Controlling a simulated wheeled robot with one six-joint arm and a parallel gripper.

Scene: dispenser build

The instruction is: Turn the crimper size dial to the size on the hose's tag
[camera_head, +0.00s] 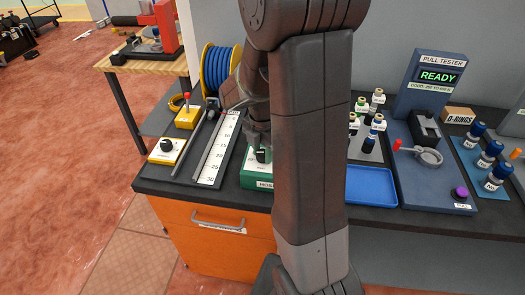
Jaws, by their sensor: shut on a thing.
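A green box (257,172), its label starting "HOSE" and cut off by my arm, stands on the dark bench; I take it for the crimper. A dark knob (261,155) with a pale face around it shows on the box. My gripper (260,147) points down at this knob, shut on it as far as I can tell; the fingertips are small and partly hidden by my arm. The dial's size marks are too small to read. A reel of blue hose (221,72) stands at the back left. I cannot make out a hose tag.
A scaled measuring strip (214,160) lies left of the green box. A yellow-and-white box with a black knob (167,148) stands further left. Right of my arm are a blue tray (371,186), small bottles and a pull tester (428,85) reading READY.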

